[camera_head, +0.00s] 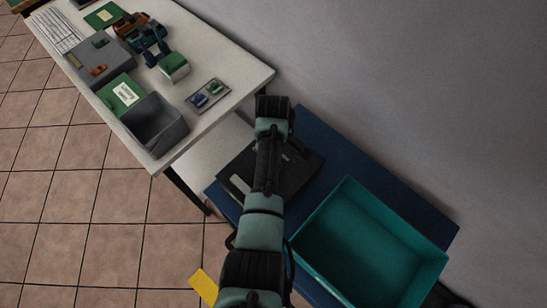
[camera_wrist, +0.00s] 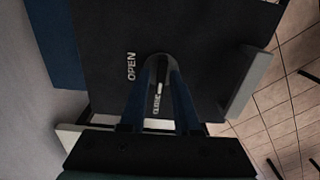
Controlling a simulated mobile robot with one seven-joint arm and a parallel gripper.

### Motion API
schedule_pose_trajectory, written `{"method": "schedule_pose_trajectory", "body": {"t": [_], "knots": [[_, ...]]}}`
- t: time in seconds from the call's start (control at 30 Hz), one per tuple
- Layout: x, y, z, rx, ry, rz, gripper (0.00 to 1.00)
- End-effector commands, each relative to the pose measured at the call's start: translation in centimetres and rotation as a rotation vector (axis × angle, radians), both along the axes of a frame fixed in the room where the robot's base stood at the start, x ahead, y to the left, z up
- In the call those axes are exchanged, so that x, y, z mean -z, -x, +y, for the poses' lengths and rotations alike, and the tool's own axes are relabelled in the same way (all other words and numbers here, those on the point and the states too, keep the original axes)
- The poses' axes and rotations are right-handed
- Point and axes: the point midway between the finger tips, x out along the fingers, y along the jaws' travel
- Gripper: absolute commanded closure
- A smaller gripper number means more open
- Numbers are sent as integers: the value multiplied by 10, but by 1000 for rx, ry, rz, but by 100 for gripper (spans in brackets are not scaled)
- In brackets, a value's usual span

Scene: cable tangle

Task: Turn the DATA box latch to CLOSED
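The black DATA box (camera_wrist: 95,75) fills most of the wrist view, with white OPEN lettering on its face, left of the latch. The dark latch (camera_wrist: 160,65) lies between the two fingertips, with a white mark on it. A second small label, partly legible, shows between the fingers. My gripper (camera_wrist: 160,80) points down at the box with its fingers on both sides of the latch; whether they press on it cannot be told. In the head view the box (camera_head: 298,174) sits on the blue table, partly hidden by my arm.
A teal bin (camera_head: 370,245) stands right of the box on the blue table (camera_head: 345,150). A white table (camera_head: 235,75) at upper left holds a grey bin (camera_head: 155,125), green boards and small parts. A grey block (camera_wrist: 250,82) edges the box. A yellow piece (camera_head: 203,286) lies lower left.

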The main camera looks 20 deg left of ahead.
Motion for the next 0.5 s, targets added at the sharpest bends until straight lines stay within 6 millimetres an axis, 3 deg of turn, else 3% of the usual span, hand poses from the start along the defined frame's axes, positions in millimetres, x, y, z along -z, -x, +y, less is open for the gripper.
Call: {"method": "schedule_pose_trajectory", "body": {"t": [0.33,0.5], "knots": [[1,1,-1,2,1,3,55],[-10,0,-1,3,1,1,55]]}}
